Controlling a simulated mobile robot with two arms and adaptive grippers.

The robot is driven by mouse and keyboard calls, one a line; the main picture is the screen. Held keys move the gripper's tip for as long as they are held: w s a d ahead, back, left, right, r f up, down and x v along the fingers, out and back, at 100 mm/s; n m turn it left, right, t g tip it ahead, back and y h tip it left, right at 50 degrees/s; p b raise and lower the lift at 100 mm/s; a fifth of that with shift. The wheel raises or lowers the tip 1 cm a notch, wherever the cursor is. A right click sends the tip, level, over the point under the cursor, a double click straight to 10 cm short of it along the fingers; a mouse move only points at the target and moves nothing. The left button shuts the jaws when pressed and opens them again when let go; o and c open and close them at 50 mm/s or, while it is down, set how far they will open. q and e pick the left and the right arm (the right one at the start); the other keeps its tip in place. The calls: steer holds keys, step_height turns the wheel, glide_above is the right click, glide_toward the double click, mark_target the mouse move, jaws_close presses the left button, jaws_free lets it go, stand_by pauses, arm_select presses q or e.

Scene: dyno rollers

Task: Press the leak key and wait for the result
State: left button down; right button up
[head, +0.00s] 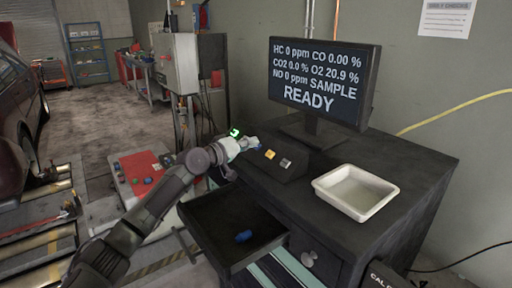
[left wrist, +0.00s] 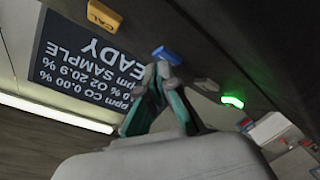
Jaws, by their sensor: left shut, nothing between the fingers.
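A dark key panel (head: 275,165) on the cabinet carries a yellow key (head: 270,154) and a grey key (head: 286,163). In the left wrist view the yellow key reads CAL (left wrist: 103,15), and a blue key (left wrist: 167,54) sits beside it with no legible label. I cannot read which key is the leak key. My left gripper (head: 254,143) is shut and empty at the panel's left end. Its tips (left wrist: 164,72) are at the blue key; contact cannot be told. The monitor (head: 320,85) shows gas readings, SAMPLE and READY. My right gripper is not in view.
A white tray (head: 351,170) stands on the cabinet top, right of the panel. An open drawer (head: 212,238) below holds a small blue object (head: 243,236). A green light (left wrist: 232,101) glows near the gripper. A yellow hose (head: 450,111) runs along the wall.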

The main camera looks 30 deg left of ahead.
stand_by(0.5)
arm_select(q)
steer(key=shift+s+a+r+p, duration=0.1)
steer(key=shift+s+r+p, duration=0.2)
steer(key=shift+r+p, duration=0.15)
steer(key=shift+s, duration=0.15)
steer(key=shift+a+r, duration=0.1)
steer(key=shift+r, duration=0.05)
steer(key=shift+s+r+p, duration=0.15)
steer(key=shift+r+p, duration=0.15)
steer(key=shift+p, duration=0.05)
steer(key=s+r+p, duration=0.1)
steer(key=s+a+r+p, duration=0.1)
steer(key=r, duration=0.1)
steer(key=shift+s, duration=0.3)
steer(key=shift+a, duration=0.1)
stand_by(0.4)
